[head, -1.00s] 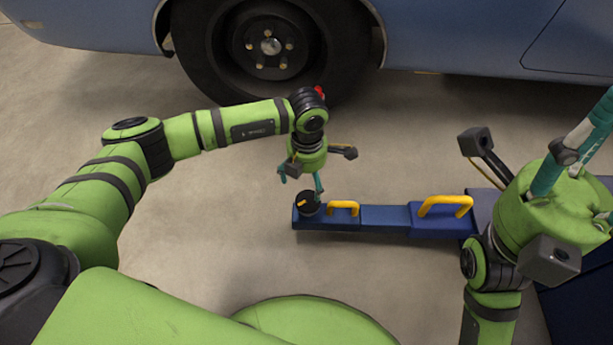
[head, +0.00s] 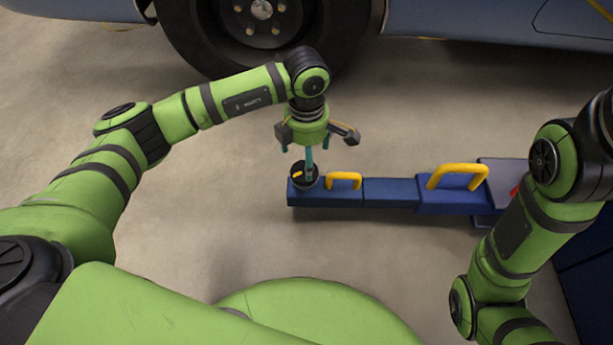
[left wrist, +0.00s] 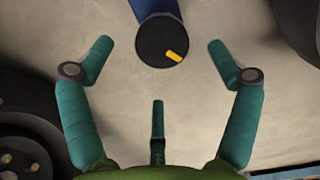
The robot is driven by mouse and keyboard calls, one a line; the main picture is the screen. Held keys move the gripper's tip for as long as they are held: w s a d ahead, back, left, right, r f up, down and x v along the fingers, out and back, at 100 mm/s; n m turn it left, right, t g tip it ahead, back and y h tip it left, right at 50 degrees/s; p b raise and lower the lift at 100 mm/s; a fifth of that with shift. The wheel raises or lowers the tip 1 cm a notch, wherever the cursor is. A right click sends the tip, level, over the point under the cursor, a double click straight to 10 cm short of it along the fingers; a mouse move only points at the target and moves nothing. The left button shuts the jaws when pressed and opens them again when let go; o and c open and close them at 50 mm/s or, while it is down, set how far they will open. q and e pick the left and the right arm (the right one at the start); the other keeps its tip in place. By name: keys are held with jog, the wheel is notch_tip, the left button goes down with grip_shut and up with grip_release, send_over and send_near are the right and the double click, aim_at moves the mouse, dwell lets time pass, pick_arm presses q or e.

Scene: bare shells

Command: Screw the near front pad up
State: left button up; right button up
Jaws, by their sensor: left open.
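The near front pad (head: 304,176) is a round black knob with a yellow mark, on the left end of a long blue lift arm (head: 390,193). In the left wrist view the pad (left wrist: 155,40) shows its flat top, with the yellow mark pointing to the lower right. My left gripper (head: 309,166) points down over the pad in the head view. Its teal fingers (left wrist: 160,70) are spread open and empty, and the pad lies out at the level of the fingertips in the wrist picture. I cannot tell whether any finger touches it. My right gripper is out of view.
Yellow handles (head: 344,180) stand up from the blue arm close to the pad. A blue car with a dark wheel (head: 262,30) is behind my left arm. My right arm is at the right, beside the arm's other end. The floor (head: 180,240) in front is clear.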

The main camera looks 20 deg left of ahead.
aim_at(304, 175)
pick_arm(q)
notch_tip(304, 175, down, 7)
jog(key=b, duration=0.4)
jog(key=shift+r, duration=0.1)
jog(key=c, duration=1)
jog(key=shift+c, duration=0.5)
